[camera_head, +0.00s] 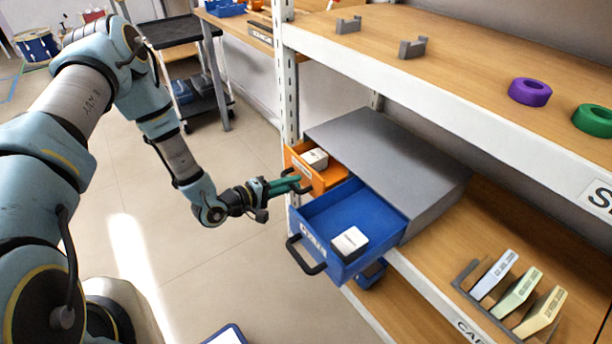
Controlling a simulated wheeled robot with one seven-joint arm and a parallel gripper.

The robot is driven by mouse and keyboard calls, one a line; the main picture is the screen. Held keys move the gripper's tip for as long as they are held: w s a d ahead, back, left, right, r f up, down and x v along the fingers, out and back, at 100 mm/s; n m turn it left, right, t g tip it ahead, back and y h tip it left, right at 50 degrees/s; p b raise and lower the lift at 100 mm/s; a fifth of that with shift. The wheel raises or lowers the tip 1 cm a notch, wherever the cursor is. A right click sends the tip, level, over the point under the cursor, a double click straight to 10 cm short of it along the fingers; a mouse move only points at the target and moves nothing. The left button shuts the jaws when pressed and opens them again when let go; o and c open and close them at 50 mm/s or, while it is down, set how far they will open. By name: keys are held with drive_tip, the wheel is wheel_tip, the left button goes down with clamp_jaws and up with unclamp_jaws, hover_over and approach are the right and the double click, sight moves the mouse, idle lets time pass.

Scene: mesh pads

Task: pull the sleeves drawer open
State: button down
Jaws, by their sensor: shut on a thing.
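A grey cabinet (392,158) on the lower shelf has two drawers, both standing out from its front. The orange drawer (331,178) is partly open, with a white box (315,159) inside; its label is too small to read. The blue drawer (345,217) is open further, with a white box (349,242) inside and a black handle (304,255); its label is hard to read. My gripper (292,184) is at the front of the orange drawer, its green fingers shut on that drawer's dark handle. I cannot tell which drawer is the sleeves one.
A white shelf post (287,75) stands just behind the orange drawer. The upper shelf (470,65) overhangs the cabinet and holds a purple ring (529,92) and a green ring (593,121). Cards in a rack (515,295) stand at the right.

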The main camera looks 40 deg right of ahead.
drive_tip(key=f+v, duration=0.2)
drive_tip(key=v, duration=0.8)
drive_tip(key=shift+a, duration=0.65)
drive_tip(key=shift+w+f, duration=0.1)
drive_tip(key=c, duration=1.1)
unclamp_jaws()
drive_tip(key=b+v, duration=0.1)
drive_tip(key=v, duration=0.9)
drive_tip(key=shift+a, duration=0.4)
